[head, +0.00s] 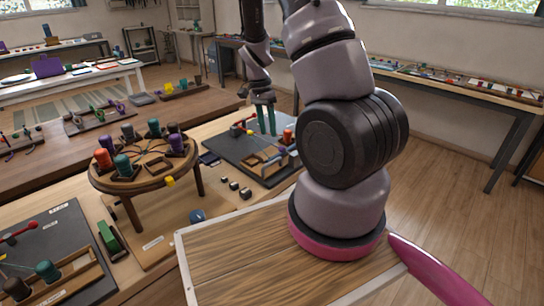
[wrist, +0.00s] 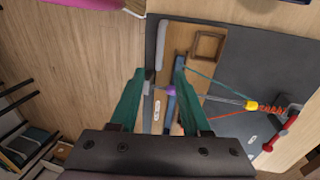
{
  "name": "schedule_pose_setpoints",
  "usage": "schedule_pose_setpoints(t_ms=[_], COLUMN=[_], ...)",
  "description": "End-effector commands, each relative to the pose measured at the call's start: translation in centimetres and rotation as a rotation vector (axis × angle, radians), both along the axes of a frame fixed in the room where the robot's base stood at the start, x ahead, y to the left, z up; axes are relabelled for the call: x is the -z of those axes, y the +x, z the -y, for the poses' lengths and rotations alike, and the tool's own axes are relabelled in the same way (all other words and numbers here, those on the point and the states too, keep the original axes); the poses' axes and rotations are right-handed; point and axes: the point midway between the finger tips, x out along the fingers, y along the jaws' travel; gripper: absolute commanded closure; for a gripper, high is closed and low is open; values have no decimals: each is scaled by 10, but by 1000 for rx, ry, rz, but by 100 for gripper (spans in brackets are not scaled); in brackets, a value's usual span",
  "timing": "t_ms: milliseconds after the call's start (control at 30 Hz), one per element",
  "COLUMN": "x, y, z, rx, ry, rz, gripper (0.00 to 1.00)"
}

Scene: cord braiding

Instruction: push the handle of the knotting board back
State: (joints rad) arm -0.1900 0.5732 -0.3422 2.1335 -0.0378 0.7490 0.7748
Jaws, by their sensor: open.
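The dark knotting board (head: 226,152) lies on the bench to the right of the round braiding stand. In the wrist view the board (wrist: 225,55) carries a wooden block (wrist: 205,45), a blue bar, cords running to a yellow piece (wrist: 251,105), and a red spring. A red handle (wrist: 281,134) with a knob sits at the far right of that view. My gripper (head: 266,119) is open with teal fingers and hangs over the board. In the wrist view my gripper (wrist: 155,100) has a small purple piece (wrist: 166,90) in view between its fingers; contact cannot be told. The handle is apart from the fingers.
The round wooden stand (head: 140,165) with several coloured spools stands to the left. Small dark weights (head: 235,187) lie in front of the board. Another dark board (head: 60,235) with a red lever is at the lower left. Open floor lies to the right.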

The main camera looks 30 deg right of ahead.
Motion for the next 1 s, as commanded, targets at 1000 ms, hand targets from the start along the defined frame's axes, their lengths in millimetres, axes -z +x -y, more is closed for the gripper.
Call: schedule_pose_setpoints(t_ms=[1000], x=[103], y=[-19], z=[7], rx=[0], ry=[1], rz=[1], gripper=[53])
